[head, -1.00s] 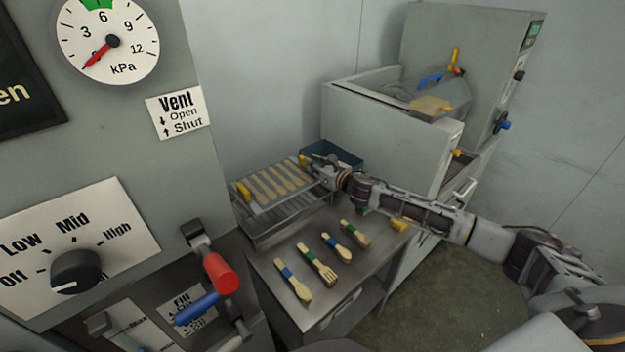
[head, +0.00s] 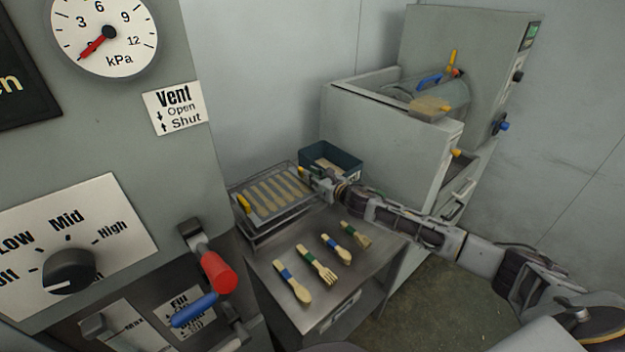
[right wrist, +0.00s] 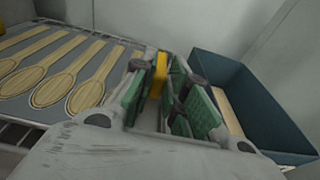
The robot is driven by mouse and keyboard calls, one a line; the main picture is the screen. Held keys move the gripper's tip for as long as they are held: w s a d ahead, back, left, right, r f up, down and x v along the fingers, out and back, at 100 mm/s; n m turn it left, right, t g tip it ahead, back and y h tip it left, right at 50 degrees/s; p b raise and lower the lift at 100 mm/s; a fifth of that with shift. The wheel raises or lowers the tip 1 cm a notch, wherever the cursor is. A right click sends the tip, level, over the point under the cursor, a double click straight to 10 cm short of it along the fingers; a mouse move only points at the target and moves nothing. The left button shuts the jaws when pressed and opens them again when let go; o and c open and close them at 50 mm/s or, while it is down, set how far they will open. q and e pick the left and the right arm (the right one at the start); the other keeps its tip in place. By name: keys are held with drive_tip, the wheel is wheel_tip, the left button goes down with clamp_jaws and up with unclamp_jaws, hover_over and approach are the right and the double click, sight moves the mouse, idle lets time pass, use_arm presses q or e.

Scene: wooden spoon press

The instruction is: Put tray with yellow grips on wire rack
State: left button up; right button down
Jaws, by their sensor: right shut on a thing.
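The tray with yellow grips (head: 264,216) is a flat grey tray bearing several wooden spoon blanks. It lies over the wire rack (head: 262,238) on the steel table, low and close to it; I cannot tell whether it fully rests there. Its left yellow grip (head: 243,203) is free. My right gripper (head: 309,177) is at the tray's right end. In the right wrist view its green-padded fingers (right wrist: 158,90) are shut on the other yellow grip (right wrist: 157,75), with the grey tray surface (right wrist: 20,107) at left. My left gripper is out of view.
A dark teal bin (head: 348,156) stands just behind my right gripper. Several utensils with coloured bands, such as a fork (head: 316,265), lie on the front of the table (head: 370,262). A control panel (head: 130,160) rises close at left; a grey machine (head: 385,140) stands behind my arm.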

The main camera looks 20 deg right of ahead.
drive_tip(key=shift+f, duration=0.25)
drive_tip(key=c, duration=1.4)
unclamp_jaws()
drive_tip(key=shift+f, duration=0.1)
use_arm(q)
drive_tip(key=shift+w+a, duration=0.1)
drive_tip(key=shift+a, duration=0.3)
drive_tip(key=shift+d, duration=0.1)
